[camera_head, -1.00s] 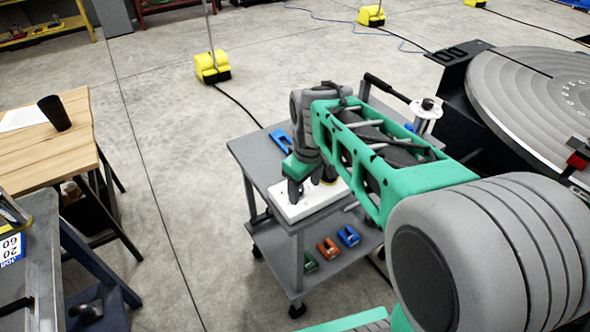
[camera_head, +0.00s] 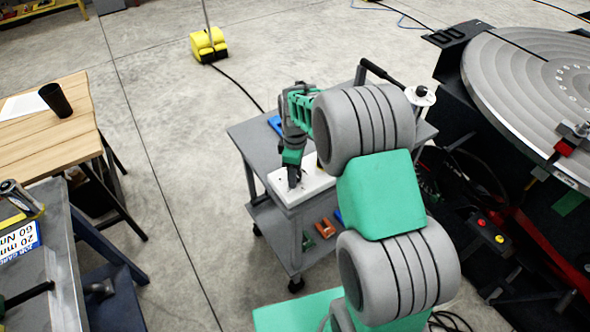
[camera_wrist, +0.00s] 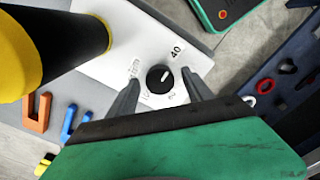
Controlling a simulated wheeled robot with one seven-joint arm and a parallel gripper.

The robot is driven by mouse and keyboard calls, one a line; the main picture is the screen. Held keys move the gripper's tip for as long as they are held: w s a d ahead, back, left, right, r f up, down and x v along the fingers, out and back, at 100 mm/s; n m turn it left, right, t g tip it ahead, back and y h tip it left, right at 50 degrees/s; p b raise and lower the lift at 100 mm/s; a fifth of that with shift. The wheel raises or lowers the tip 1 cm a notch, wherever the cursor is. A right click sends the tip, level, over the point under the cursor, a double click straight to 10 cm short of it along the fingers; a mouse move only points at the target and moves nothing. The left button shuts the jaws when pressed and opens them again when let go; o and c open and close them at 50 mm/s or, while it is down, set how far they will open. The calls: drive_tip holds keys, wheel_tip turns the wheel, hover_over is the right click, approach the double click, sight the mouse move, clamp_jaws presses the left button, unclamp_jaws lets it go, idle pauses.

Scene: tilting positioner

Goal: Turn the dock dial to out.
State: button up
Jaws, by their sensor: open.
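The dock dial is a small black round knob (camera_wrist: 160,78) with a white pointer line, seen in the wrist view on a white panel (camera_wrist: 120,65). The line points up and to the right, roughly toward the "40" mark. Other printed marks around it are too small to read surely. My gripper (camera_wrist: 161,76) is open, with one dark fingertip on each side of the knob; I cannot tell whether they touch it. In the head view my gripper (camera_head: 294,178) is over the white panel (camera_head: 312,184) on the grey cart (camera_head: 255,150); the knob is hidden there.
A black and yellow post (camera_wrist: 75,45) stands close to my gripper at the left of the wrist view. Orange (camera_wrist: 37,112) and blue (camera_wrist: 67,124) pieces lie nearby. A large round turntable (camera_head: 520,90) is right of the cart. A wooden table (camera_head: 45,120) stands left, with open floor between.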

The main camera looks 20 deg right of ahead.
clamp_jaws()
idle(0.5)
